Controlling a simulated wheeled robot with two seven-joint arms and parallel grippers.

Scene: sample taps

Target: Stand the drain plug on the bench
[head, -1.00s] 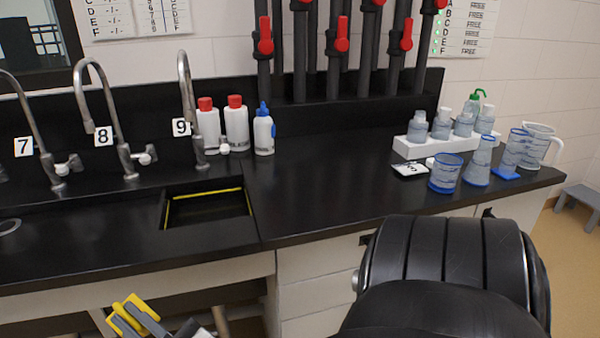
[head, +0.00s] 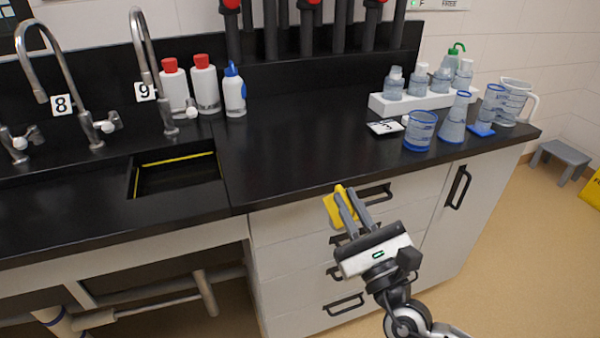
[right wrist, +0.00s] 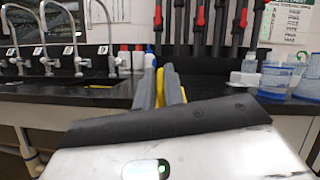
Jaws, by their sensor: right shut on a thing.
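My right gripper (head: 350,205) is in front of the bench's drawers, just below the front edge of the black bench top (head: 300,165). Its grey fingers are shut on a yellow piece, which I take to be the drain plug (head: 332,210). The plug is held off the bench, tilted and partly hidden by the fingers. In the right wrist view the fingers (right wrist: 160,85) point toward the bench, with a little yellow (right wrist: 160,82) showing between them. My left gripper is not in view.
A sink (head: 180,178) with a yellow line inside is at left, with taps behind. Bottles (head: 205,85) stand at the back. A white rack (head: 410,103), a blue-rimmed beaker (head: 420,130), a flask (head: 455,118) and a card (head: 384,127) are at right. The middle bench top is clear.

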